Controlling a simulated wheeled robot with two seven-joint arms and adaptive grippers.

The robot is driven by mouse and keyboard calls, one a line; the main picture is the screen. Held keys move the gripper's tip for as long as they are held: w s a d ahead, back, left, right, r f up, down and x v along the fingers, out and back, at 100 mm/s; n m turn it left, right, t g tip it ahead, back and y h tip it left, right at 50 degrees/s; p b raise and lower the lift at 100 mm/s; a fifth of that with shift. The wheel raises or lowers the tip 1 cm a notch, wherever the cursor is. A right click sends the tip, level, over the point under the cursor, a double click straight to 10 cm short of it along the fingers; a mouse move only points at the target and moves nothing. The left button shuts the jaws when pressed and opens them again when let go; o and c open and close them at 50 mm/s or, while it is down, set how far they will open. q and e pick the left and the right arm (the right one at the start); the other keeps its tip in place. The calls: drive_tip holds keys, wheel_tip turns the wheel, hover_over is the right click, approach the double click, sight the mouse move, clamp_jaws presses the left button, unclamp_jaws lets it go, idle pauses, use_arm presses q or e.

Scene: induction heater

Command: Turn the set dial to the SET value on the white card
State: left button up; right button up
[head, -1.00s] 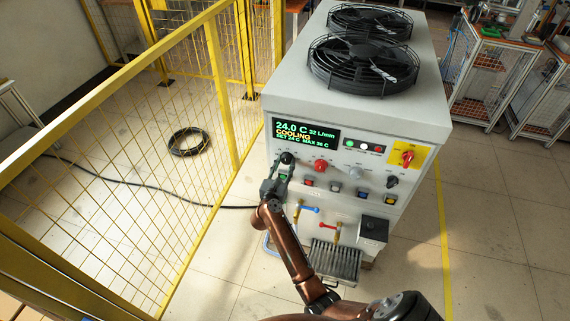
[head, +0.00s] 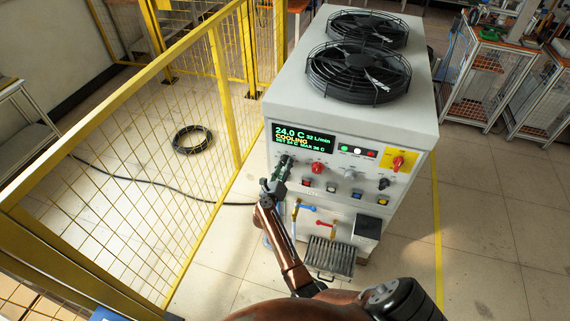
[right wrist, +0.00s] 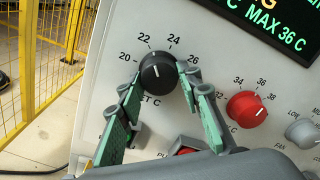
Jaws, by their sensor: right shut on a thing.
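The black set dial (right wrist: 157,72) is on the light grey panel, with 20, 22, 24 and 26 marked around it. Its white line points roughly up, between 22 and 24. My right gripper (right wrist: 159,80) is shut on the dial, one green-padded finger on each side. In the head view the right gripper (head: 281,170) reaches the dial from below and partly hides it. The display (head: 304,138) shows 24.0 C, COOLING and a small SET line that seems to read 24 C. I cannot make out a white card. My left gripper is not in view.
A red dial (right wrist: 246,109) and a grey fan dial (right wrist: 303,131) sit right of the set dial. Buttons (head: 331,187) and valves with blue and red handles (head: 306,207) lie below. A yellow mesh fence (head: 140,185) stands left of the cabinet.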

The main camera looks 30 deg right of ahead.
sight(286, 143)
drive_tip(key=shift+a+n+p, duration=0.1)
drive_tip(key=shift+n+p, duration=0.2)
drive_tip(key=shift+n, duration=0.3)
drive_tip(key=o, duration=1.2)
drive_tip(key=shift+c, duration=0.2)
drive_tip(key=shift+r, duration=0.1)
wheel_tip(286, 143, up, 10)
drive_tip(key=shift+f, duration=0.1)
